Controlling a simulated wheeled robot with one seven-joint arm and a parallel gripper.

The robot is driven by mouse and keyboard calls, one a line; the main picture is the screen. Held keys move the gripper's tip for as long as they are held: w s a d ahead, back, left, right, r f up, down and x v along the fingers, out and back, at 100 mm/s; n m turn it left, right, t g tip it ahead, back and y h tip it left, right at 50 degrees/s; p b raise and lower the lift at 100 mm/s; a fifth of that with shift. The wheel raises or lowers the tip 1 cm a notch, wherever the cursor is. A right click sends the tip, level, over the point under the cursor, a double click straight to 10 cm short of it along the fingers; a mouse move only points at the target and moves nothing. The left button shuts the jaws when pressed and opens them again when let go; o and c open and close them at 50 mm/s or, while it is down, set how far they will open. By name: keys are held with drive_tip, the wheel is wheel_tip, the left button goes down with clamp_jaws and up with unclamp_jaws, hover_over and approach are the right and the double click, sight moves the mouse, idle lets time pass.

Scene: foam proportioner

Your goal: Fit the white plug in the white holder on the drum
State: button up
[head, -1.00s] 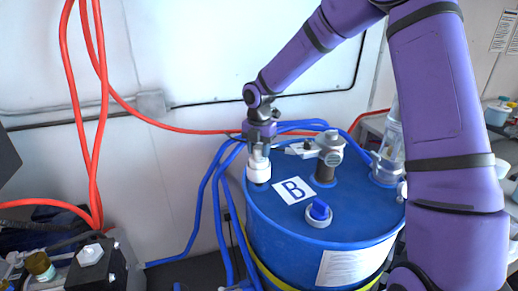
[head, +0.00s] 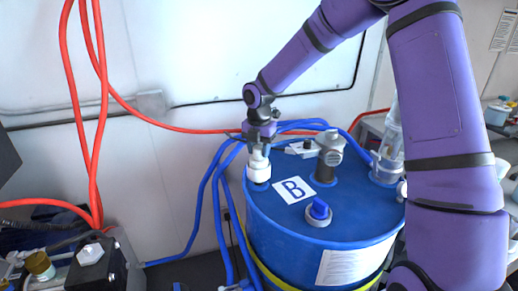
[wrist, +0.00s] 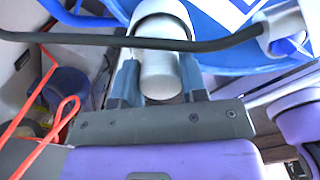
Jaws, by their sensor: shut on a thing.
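My gripper (head: 259,147) points down at the back left of the blue drum's top (head: 268,208). It is shut on the white plug (wrist: 160,75), a smooth cylinder between the two blue-grey fingers in the wrist view. The wider white holder (head: 258,173) stands upright on the drum directly below the gripper. In the wrist view the plug's far end meets the wider white collar of the holder (wrist: 162,22). The plug appears in line with the holder. How deep it sits is hidden by the collar and a dark bar.
A grey fitting (head: 329,158) stands right of the holder, and a blue cap (head: 319,209) sits in front. A clear cylinder (head: 391,145) is at the drum's right. Blue hoses (head: 207,190) run behind and left. A dark bar (wrist: 120,41) crosses the wrist view.

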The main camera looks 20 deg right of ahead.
drive_tip(key=shift+f, duration=0.45)
drive_tip(key=o, duration=0.9)
drive_tip(key=shift+r, duration=5.5)
drive_tip(key=shift+s, duration=0.1)
